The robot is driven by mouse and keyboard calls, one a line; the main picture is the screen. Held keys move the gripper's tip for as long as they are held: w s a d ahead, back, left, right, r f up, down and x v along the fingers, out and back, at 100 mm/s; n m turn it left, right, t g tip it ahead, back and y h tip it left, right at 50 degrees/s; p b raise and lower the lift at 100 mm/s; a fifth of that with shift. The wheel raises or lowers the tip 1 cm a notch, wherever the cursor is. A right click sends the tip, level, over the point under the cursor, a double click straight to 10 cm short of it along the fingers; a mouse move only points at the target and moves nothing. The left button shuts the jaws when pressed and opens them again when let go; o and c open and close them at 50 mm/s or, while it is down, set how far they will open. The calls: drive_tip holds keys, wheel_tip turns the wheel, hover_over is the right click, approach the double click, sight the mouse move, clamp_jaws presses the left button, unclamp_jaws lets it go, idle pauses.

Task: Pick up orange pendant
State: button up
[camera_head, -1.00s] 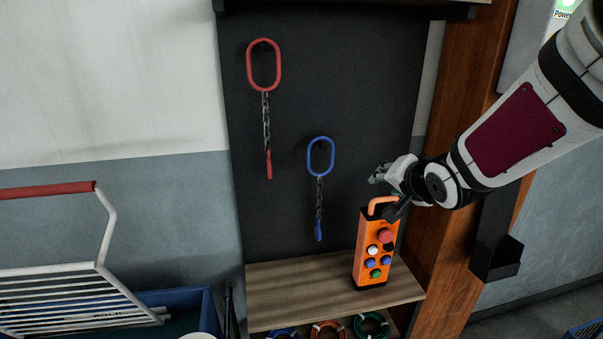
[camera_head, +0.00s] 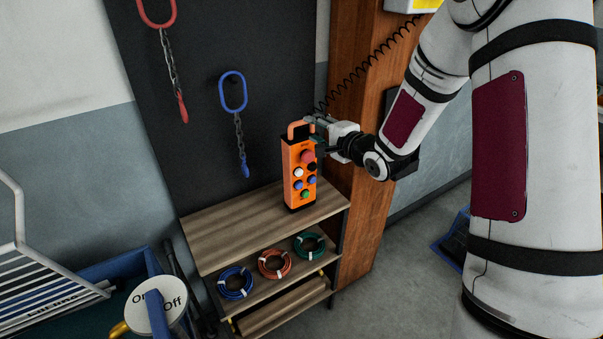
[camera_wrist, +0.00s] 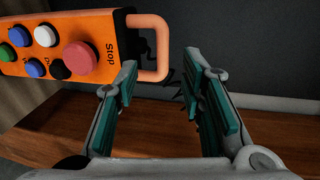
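The orange pendant (camera_head: 299,175) stands upright on the top wooden shelf, with its buttons facing out and a loop handle (camera_head: 299,126) on top. In the wrist view the pendant (camera_wrist: 60,45) lies across the upper left, with its red Stop button and handle (camera_wrist: 163,50) showing. My gripper (camera_head: 318,130) is at the pendant's upper right, close to the handle. In the wrist view my gripper (camera_wrist: 158,85) is open, with its two teal-padded fingers apart. The end of the handle shows in line with the gap, ahead of the fingertips. I cannot tell whether a finger touches it.
Blue (camera_head: 236,283), orange (camera_head: 276,264) and green (camera_head: 309,245) cable coils lie on the shelf below. Red (camera_head: 157,10) and blue (camera_head: 233,91) chain slings hang on the dark panel. A wooden post (camera_head: 353,190) stands right of the shelf. An On/Off disc (camera_head: 152,303) is at lower left.

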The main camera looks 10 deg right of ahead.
sight(303, 123)
drive_tip(key=x, duration=0.7)
drive_tip(key=shift+w+a+r, duration=0.1)
drive_tip(key=shift+w, duration=0.15)
clamp_jaws()
drive_tip(key=shift+r, duration=0.1)
